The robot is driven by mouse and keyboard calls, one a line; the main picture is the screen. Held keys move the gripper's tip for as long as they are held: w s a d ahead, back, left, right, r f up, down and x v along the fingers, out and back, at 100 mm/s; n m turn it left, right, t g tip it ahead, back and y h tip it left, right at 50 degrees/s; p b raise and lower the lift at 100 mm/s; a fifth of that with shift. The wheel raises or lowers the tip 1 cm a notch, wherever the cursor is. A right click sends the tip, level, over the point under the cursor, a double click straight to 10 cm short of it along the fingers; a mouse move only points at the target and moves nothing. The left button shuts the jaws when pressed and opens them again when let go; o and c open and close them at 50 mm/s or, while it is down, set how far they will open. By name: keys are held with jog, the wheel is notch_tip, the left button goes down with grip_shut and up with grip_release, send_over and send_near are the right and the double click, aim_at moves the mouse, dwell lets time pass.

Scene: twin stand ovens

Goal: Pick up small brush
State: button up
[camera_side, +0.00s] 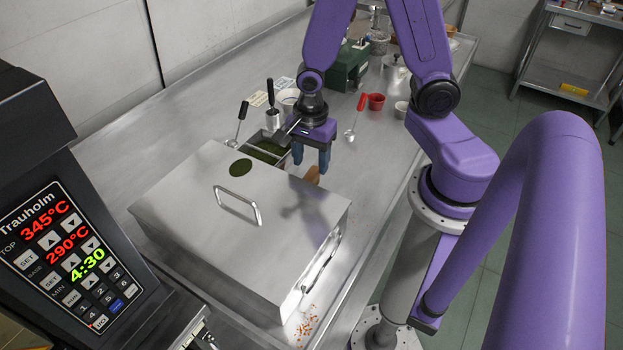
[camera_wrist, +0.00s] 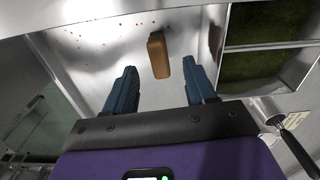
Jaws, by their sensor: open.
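A small brown block-like thing, which looks like the brush (camera_wrist: 158,55), lies on the steel counter ahead of my fingers in the wrist view. Its bristles cannot be made out. In the side view a brown piece of the brush (camera_side: 312,176) shows beneath my gripper, partly hidden by the steel box. My gripper (camera_side: 311,160) is open above and apart from it, with blue fingers pointing down. In the wrist view my gripper (camera_wrist: 160,88) is empty, and the brush lies between the lines of its two fingers, beyond the tips.
A closed steel box (camera_side: 240,200) with a handle stands close to my gripper. A divided container of green stuff (camera_wrist: 258,65) is just right of the brush in the wrist view. A red-handled scoop (camera_side: 356,118) and red cup (camera_side: 376,101) lie behind. Orange crumbs (camera_side: 306,325) dot the counter.

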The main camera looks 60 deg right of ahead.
aim_at(311, 172)
jog(key=shift+s+f, duration=0.1)
jog(key=shift+f, duration=2.75)
jog(key=c, duration=0.9)
